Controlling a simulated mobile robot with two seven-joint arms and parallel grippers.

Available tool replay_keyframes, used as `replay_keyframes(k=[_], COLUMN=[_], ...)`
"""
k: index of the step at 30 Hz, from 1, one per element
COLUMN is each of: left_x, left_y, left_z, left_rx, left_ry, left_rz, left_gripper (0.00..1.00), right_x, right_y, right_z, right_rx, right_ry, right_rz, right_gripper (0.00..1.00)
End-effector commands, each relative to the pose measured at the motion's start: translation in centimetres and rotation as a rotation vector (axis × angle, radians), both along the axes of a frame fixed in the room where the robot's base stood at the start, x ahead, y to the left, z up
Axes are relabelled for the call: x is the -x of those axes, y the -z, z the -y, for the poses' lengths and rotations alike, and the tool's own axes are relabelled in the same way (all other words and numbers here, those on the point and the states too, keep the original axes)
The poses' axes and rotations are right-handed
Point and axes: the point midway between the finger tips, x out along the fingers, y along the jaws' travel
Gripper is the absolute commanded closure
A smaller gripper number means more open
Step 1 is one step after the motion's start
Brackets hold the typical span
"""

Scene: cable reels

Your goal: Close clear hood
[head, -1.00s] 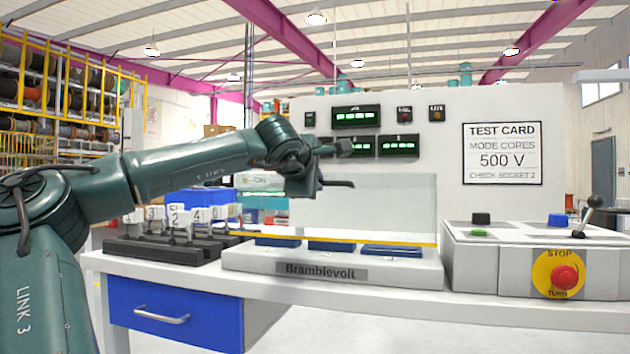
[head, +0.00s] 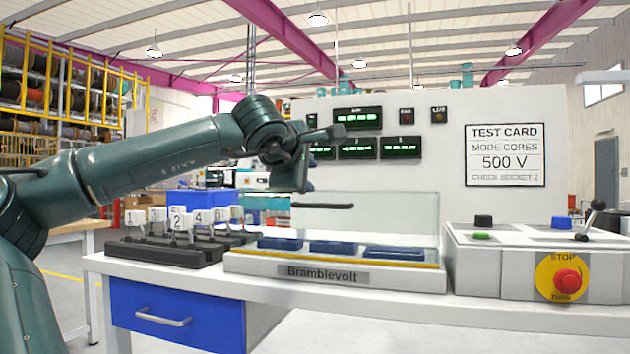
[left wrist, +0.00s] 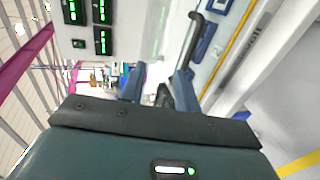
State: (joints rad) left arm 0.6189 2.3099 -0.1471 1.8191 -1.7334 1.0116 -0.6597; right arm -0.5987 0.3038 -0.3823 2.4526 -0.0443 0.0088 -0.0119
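The hood's dark handle (head: 325,206) juts out at the upper front. My left gripper (head: 299,186) is just above the handle's left end. In the left wrist view its fingers (left wrist: 162,72) are apart, with the handle (left wrist: 194,42) beside the right fingertip; contact is unclear. My right gripper is not in view.
A rack of numbered white tags (head: 180,240) stands left of the tester. A control box (head: 500,262) with a red stop button (head: 567,281) and a lever stands right. A panel with green displays (head: 357,118) rises behind. A blue drawer (head: 175,315) is below the bench.

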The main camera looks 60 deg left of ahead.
Motion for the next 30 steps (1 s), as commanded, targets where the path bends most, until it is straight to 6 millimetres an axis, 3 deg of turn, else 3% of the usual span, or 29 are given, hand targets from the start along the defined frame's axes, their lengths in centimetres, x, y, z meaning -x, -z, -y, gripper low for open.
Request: replay_keyframes(k=[6,11,30], left_x=[3.2,4.4,4.6], left_y=[-1.4,-1.7,-1.7], left_z=[2.7,3.7,3.9], left_rx=[0.000,0.000,0.002], left_ry=[-0.001,-0.001,-0.001], left_rz=[-0.002,-0.002,-0.005], left_gripper=[0.68,0.68,0.68], right_x=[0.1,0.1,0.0], right_y=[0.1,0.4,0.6], right_z=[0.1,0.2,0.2], right_rx=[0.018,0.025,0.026], right_ry=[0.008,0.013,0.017], right_rz=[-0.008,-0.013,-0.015], right_gripper=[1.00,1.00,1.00])
